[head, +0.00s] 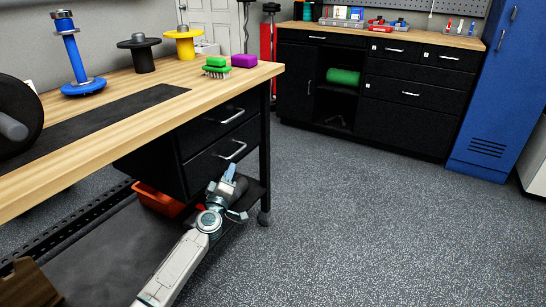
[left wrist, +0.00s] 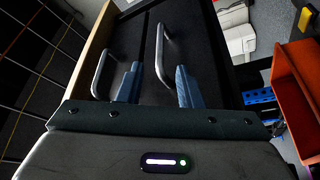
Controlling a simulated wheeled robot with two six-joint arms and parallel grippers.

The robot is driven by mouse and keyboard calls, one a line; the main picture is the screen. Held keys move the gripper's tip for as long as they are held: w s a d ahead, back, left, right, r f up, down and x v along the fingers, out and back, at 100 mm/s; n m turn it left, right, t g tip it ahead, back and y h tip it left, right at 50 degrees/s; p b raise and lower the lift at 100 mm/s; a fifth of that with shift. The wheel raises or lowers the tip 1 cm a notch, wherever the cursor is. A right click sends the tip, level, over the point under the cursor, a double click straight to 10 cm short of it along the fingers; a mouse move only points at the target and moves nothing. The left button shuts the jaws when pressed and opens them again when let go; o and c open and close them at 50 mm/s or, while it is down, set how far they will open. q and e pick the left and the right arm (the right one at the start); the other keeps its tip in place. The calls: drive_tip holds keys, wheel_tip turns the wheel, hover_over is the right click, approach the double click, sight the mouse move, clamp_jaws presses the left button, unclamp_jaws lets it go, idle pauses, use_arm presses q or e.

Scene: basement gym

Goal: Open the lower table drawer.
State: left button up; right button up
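The lower table drawer (head: 208,165) is a black front under the wooden workbench and looks closed. Its silver bar handle (head: 232,151) also shows in the left wrist view (left wrist: 160,52). The upper drawer (head: 205,133) above it also looks closed, with its own handle (head: 232,116); that handle shows at left in the wrist view (left wrist: 99,76). My left gripper (head: 230,170) is just below and in front of the lower handle. In the wrist view its two blue fingers (left wrist: 158,75) are apart, with the lower handle lying between them in the picture; contact cannot be told. My right gripper is not in view.
An orange bin (head: 158,199) sits on the bench's lower shelf (head: 100,260). A black table leg (head: 265,150) stands right of the drawers. Weights and brushes stand on the benchtop (head: 120,100). The grey floor (head: 350,220) to the right is clear.

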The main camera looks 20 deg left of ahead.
sight(236, 152)
use_arm(q)
drive_tip(key=b+x, duration=0.3)
drive_tip(key=x, duration=0.7)
drive_tip(key=shift+a+f, duration=0.1)
clamp_jaws()
